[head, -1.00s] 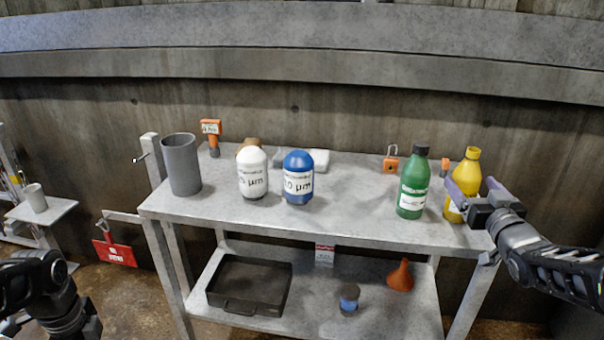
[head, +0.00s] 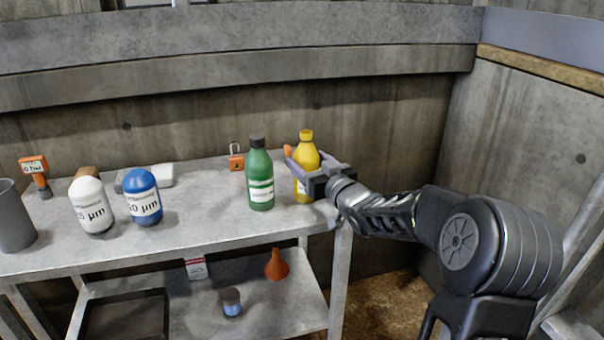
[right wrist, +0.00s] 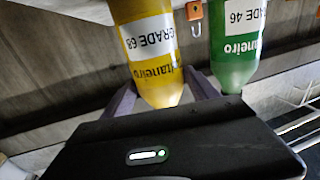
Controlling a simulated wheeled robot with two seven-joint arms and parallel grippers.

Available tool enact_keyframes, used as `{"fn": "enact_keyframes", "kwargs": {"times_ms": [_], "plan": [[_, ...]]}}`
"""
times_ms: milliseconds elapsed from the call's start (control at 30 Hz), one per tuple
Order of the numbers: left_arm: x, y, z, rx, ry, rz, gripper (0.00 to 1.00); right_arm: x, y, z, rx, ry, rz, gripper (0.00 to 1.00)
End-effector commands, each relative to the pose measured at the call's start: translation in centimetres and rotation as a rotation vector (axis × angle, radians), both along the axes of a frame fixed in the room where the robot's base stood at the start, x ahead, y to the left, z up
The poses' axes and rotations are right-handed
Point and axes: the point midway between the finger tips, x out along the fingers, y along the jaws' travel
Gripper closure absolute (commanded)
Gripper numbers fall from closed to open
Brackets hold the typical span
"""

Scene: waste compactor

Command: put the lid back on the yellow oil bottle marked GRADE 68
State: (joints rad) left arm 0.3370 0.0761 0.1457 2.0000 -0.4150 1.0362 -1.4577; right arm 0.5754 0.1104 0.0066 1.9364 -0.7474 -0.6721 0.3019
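The yellow oil bottle (head: 300,188) stands upright at the right end of the bench, beside the green bottle. Its top (head: 306,135) is yellow; I cannot tell whether that is a lid or the bare neck. In the right wrist view the bottle (right wrist: 160,75) appears upside down with its GRADE 68 label showing. My right gripper (head: 309,160) reaches in from the right, with one finger on each side of the bottle's upper body. I cannot tell whether the fingers press on it. No separate lid is visible. My left gripper is out of view.
The green bottle (head: 260,180), marked GRADE 46, stands close on the left. White (head: 90,205) and blue (head: 143,197) canisters stand further left. The lower shelf holds an orange funnel (head: 277,264) and a small jar (head: 231,302).

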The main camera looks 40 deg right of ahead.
Motion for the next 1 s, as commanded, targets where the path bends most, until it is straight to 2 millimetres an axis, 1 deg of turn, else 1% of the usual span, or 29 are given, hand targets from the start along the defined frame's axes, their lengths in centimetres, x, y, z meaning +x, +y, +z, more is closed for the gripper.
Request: {"fn": "enact_keyframes", "kwargs": {"times_ms": [33, 67, 800, 1000], "plan": [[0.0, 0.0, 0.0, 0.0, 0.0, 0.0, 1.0, 0.0, 0.0, 0.0, 0.0, 0.0, 0.0, 0.37], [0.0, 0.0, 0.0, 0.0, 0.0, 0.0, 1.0, 0.0, 0.0, 0.0, 0.0, 0.0, 0.0, 0.39], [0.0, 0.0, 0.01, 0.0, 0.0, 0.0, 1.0, 0.01, 0.01, 0.16, -0.001, -0.003, 0.0, 1.0], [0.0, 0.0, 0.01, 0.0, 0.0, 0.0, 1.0, 0.01, 0.01, 0.16, -0.001, -0.003, 0.0, 1.0]]}}
